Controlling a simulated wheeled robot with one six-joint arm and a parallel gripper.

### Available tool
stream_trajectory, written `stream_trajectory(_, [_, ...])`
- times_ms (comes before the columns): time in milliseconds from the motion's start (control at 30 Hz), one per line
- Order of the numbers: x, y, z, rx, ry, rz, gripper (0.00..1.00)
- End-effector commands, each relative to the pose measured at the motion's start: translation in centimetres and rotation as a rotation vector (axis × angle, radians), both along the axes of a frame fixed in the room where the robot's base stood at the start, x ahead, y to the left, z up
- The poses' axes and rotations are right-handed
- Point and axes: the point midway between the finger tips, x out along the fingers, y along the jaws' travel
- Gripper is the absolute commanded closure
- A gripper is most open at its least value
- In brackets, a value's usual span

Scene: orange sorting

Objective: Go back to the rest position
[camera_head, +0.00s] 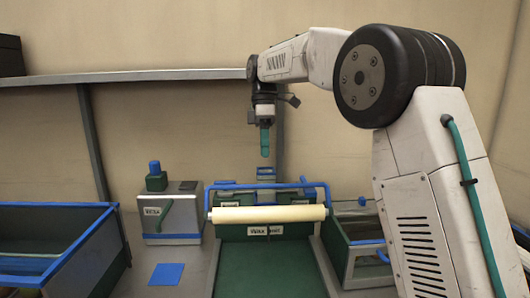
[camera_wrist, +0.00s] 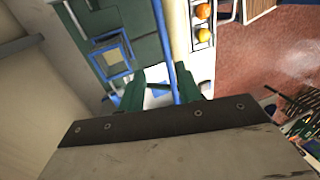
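My gripper (camera_head: 265,142) hangs in the air with its teal fingers pointing down, above the back of the machine with the cream roller. In the head view the fingers overlap, so their gap is hidden there. In the wrist view my gripper (camera_wrist: 163,91) shows two green fingers well apart with nothing between them. Two oranges (camera_wrist: 203,11) (camera_wrist: 202,35) lie in a pale rack at the top of the wrist view, apart from the fingers.
The cream roller (camera_head: 268,213) spans the green machine at the centre. A blue-rimmed bin (camera_head: 92,238) is at the left, and a grey box with a green handle (camera_head: 188,212) stands beside it. A green-walled container (camera_head: 337,250) is at the right. A shelf (camera_head: 150,77) runs along the wall.

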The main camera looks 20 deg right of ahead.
Motion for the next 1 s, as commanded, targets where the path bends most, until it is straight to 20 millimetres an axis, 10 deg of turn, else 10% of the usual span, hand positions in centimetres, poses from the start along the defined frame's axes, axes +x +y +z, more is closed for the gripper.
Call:
stream_trajectory(367, [-4.7, -1.0, 1.8, -0.041, -0.040, -0.149, 0.66])
stream_trajectory(667, [-17.6, -3.2, 1.9, -0.125, -0.134, -0.565, 0.66])
stream_trajectory(1000, [-32.3, -5.1, -4.5, -0.165, -0.234, -1.039, 0.66])
